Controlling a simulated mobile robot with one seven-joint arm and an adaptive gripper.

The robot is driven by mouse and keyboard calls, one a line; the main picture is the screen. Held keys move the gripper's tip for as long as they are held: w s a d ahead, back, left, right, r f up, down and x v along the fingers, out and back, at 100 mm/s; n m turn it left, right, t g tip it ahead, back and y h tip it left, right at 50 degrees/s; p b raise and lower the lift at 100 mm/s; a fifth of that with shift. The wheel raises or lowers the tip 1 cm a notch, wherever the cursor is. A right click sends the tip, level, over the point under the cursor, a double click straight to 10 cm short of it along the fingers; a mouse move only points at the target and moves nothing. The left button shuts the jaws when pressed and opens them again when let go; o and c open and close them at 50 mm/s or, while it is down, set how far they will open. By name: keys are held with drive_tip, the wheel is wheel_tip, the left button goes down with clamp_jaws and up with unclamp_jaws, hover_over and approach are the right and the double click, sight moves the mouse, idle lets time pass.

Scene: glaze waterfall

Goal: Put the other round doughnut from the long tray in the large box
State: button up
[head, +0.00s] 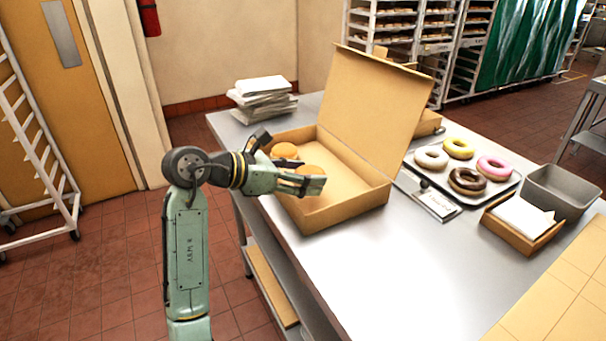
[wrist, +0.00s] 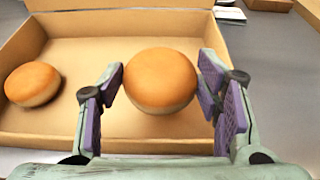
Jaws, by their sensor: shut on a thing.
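The large box (head: 352,205) is an open brown cardboard box with its lid raised, on the steel table. Its floor and walls also show in the wrist view (wrist: 100,52). One plain round golden doughnut (head: 284,150) lies in the box at the left; it is at the left in the wrist view (wrist: 33,84). My gripper (wrist: 162,88) is shut on another round doughnut (wrist: 160,78), over the inside of the box. In the head view my gripper (head: 308,182) partly hides this doughnut (head: 311,170). I cannot tell whether it touches the box floor.
A metal tray (head: 464,208) with iced ring doughnuts stands right of the box. A clipboard (head: 434,203), a grey bin (head: 562,190) and a small box with white paper (head: 522,220) are nearby. Stacked papers (head: 262,95) lie behind. The table front is clear.

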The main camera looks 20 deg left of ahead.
drive_tip(key=shift+f, duration=0.55)
